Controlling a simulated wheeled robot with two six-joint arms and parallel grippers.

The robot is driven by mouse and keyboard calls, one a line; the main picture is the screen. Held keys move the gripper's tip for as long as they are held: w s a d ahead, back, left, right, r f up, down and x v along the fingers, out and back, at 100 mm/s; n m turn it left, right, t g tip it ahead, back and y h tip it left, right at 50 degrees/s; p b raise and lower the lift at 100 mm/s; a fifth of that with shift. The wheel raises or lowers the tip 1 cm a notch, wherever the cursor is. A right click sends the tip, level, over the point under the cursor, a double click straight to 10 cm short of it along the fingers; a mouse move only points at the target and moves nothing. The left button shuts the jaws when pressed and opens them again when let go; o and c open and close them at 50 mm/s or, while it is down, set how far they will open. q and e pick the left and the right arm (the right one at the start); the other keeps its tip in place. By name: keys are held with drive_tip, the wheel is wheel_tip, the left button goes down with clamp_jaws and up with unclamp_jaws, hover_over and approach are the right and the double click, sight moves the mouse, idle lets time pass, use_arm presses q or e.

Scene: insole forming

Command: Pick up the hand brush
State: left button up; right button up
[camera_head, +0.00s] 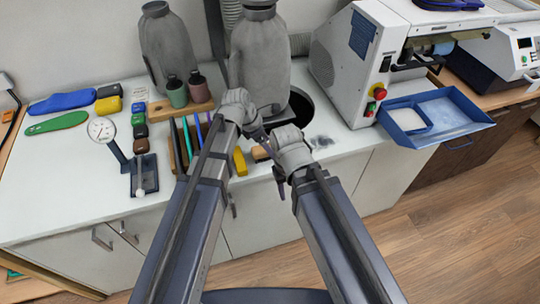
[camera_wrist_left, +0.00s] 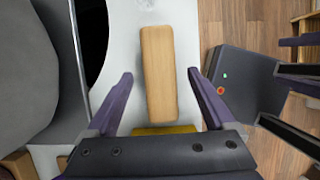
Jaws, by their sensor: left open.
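A wooden block-shaped piece (camera_wrist_left: 158,75), which I take to be the hand brush, lies on the white worktop near its front edge. It also shows in the head view (camera_head: 262,153), partly hidden by my grippers; no bristles are visible. My left gripper (camera_head: 258,137) is over it, and in the left wrist view the open fingers (camera_wrist_left: 160,90) stand one on each side of the wood, apart from it. My right gripper (camera_head: 281,178) is at the worktop's front edge, just right of the brush; its finger gap is not clear.
A yellow block (camera_head: 240,161) lies left of the brush, beside a rack of coloured tools (camera_head: 187,140). A dark round opening (camera_head: 300,105) and a grey bottle-shaped form (camera_head: 260,60) are behind. A white machine (camera_head: 345,70) and blue tray (camera_head: 455,108) stand to the right.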

use_arm(q)
drive_tip(key=shift+b+x, duration=0.5)
drive_tip(key=shift+x, duration=0.55)
drive_tip(key=shift+f, duration=0.2)
clamp_jaws()
idle(0.5)
